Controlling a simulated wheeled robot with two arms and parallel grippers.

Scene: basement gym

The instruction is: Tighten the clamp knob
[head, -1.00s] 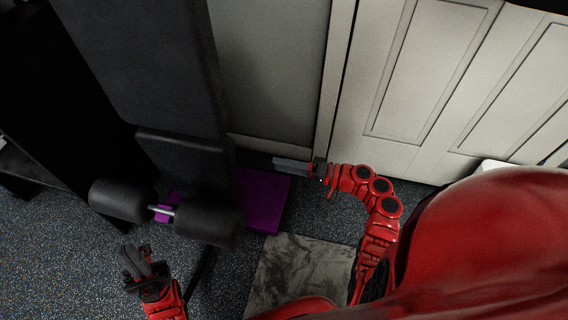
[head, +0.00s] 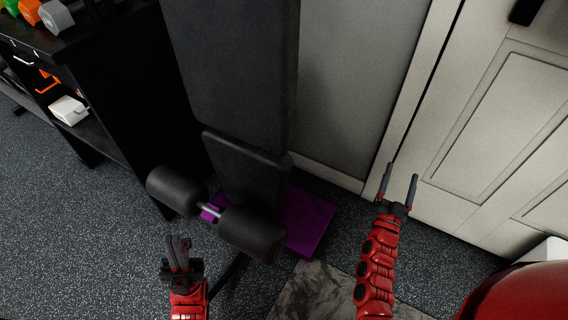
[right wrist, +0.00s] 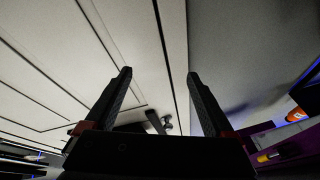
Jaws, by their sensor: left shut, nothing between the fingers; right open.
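I cannot make out a clamp knob in either view. My left gripper (head: 179,241) is shut and empty at the lower left of the head view, in front of the bench's foam rollers and apart from them. My right gripper (head: 400,172) is open and empty in front of the white door, right of the bench. In the right wrist view, its two dark fingers stand apart (right wrist: 159,75) with nothing between them but the door and wall behind.
A black padded bench (head: 243,80) stands upright, with foam rollers (head: 251,232) and a purple base (head: 308,222). A black shelf (head: 120,70) with dumbbells (head: 55,16) is at left. The white paneled door (head: 500,130) is at right. Speckled floor (head: 60,210) at lower left is clear.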

